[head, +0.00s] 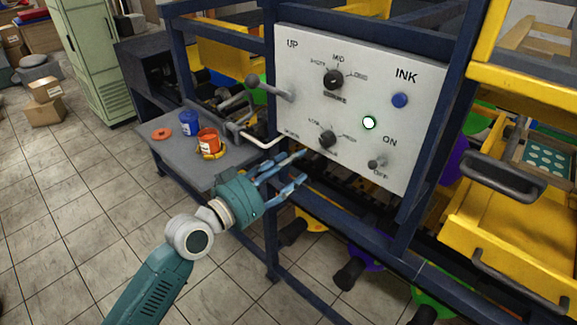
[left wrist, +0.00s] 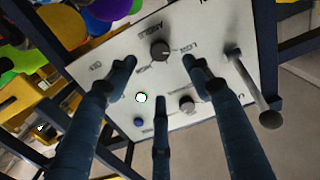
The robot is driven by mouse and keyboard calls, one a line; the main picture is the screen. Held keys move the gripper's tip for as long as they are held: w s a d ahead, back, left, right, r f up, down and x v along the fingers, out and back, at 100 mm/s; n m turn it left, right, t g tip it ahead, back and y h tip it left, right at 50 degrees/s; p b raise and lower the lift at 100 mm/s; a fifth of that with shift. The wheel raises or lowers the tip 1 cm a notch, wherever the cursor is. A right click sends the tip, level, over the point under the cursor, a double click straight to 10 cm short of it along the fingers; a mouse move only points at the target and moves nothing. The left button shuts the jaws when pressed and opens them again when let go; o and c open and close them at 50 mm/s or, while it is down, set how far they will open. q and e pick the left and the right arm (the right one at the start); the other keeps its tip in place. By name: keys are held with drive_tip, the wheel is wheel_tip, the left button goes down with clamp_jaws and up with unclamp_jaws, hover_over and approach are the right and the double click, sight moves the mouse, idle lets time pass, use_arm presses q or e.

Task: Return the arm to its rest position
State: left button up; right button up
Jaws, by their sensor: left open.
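My left gripper (head: 301,168) is in front of the lower left of the white control panel (head: 430,115), its blue fingers spread apart with nothing between them. In the left wrist view its fingers (left wrist: 160,72) are also spread and empty, pointing at the panel (left wrist: 195,22). I cannot tell the exact gap to the panel, and no contact is visible. The panel carries a black upper knob (head: 333,79), a lower knob (head: 327,139), a blue button (head: 400,100), a lit greenish-white button (head: 369,122) and a small switch (head: 375,164). My right gripper is not in view.
A lever (head: 268,87) sticks out from the panel's left side. A grey side table (head: 225,172) holds a blue cup (head: 190,122), an orange cup (head: 208,140) and an orange ring (head: 162,133). Yellow bins (head: 500,240) stand right.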

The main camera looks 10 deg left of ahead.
use_arm(q)
drive_tip(key=shift+s+a, duration=0.1)
drive_tip(key=shift+s, duration=0.1)
idle(0.3)
drive_tip(key=a+f+n+g+y+b, duration=0.1)
drive_tip(key=a+f+n+y, duration=0.2)
drive_tip(key=f, duration=1)
drive_tip(key=a+f+g+y+b, duration=0.15)
drive_tip(key=a+f, duration=0.25)
drive_tip(key=f, duration=1)
drive_tip(key=s+a+f+n+g+y+b, duration=0.1)
drive_tip(key=s+a+f+g+y, duration=0.3)
drive_tip(key=f, duration=0.7)
drive_tip(key=s+a+f+t+h, duration=0.1)
drive_tip(key=s+a+f, duration=0.1)
drive_tip(key=s+f, duration=0.65)
drive_tip(key=s+a+f+g+y+b, duration=0.1)
drive_tip(key=s+f+g, duration=0.1)
drive_tip(key=s+f, duration=0.7)
drive_tip(key=s+a+f+g+y+b, duration=0.1)
drive_tip(key=s+f+g, duration=0.2)
drive_tip(key=s+f, duration=0.7)
drive_tip(key=s+a+f+g+y+b, duration=0.1)
drive_tip(key=s+f+g, duration=0.2)
drive_tip(key=s+f, duration=0.7)
drive_tip(key=s, duration=1.1)
drive_tip(key=shift+s+a, duration=0.15)
drive_tip(key=shift+s, duration=0.2)
